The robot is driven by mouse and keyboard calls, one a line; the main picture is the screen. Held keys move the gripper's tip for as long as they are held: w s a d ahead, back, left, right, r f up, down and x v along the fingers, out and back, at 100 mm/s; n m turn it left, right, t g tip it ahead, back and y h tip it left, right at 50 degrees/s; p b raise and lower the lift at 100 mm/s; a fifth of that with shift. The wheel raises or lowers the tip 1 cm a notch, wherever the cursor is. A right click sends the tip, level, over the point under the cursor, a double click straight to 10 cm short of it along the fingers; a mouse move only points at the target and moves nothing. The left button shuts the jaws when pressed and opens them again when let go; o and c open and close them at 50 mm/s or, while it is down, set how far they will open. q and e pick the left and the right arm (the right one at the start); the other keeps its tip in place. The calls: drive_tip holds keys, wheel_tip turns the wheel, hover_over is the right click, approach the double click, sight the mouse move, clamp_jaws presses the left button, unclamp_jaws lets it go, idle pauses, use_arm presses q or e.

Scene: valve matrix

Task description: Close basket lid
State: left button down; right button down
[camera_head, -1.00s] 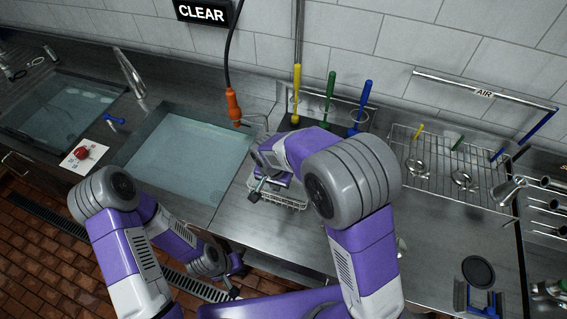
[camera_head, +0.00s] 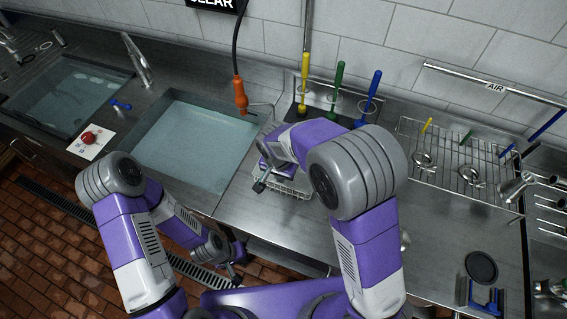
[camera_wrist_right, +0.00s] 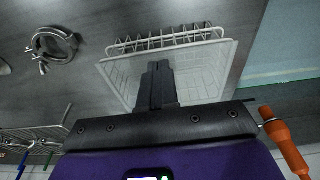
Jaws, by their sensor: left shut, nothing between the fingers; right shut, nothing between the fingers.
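The white wire basket (camera_head: 292,190) stands on the steel counter right of the middle sink, mostly hidden by my right arm. In the right wrist view, its pale mesh (camera_wrist_right: 205,75) lies beneath my fingers. A raised strip of wire (camera_wrist_right: 170,38) runs along its far edge; I cannot tell whether this is the lid. My right gripper (camera_head: 259,186) is shut and empty over the basket; its fingers (camera_wrist_right: 157,80) overlap the mesh in the wrist view, and contact cannot be told. My left gripper (camera_head: 238,280) is shut and empty, low near the counter's front edge, away from the basket.
An orange-handled hanging sprayer (camera_head: 240,95) is just behind the basket. Yellow, green and blue brushes (camera_head: 338,92) stand in holders at the back. A wire rack (camera_head: 458,165) with metal clamps is at right. Water-filled sinks (camera_head: 195,145) lie left. The counter right of my right arm has room.

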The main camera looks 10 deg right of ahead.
drive_tip(key=s+a+r+p, duration=0.1)
drive_tip(key=s+r, duration=0.1)
drive_tip(key=r, duration=0.4)
drive_tip(key=s+a+r+p, duration=0.1)
drive_tip(key=s+r+p, duration=0.1)
drive_tip(key=r, duration=0.5)
drive_tip(key=shift+s+a+r+p, duration=0.15)
drive_tip(key=shift+s+a+p, duration=0.15)
drive_tip(key=shift+s, duration=0.15)
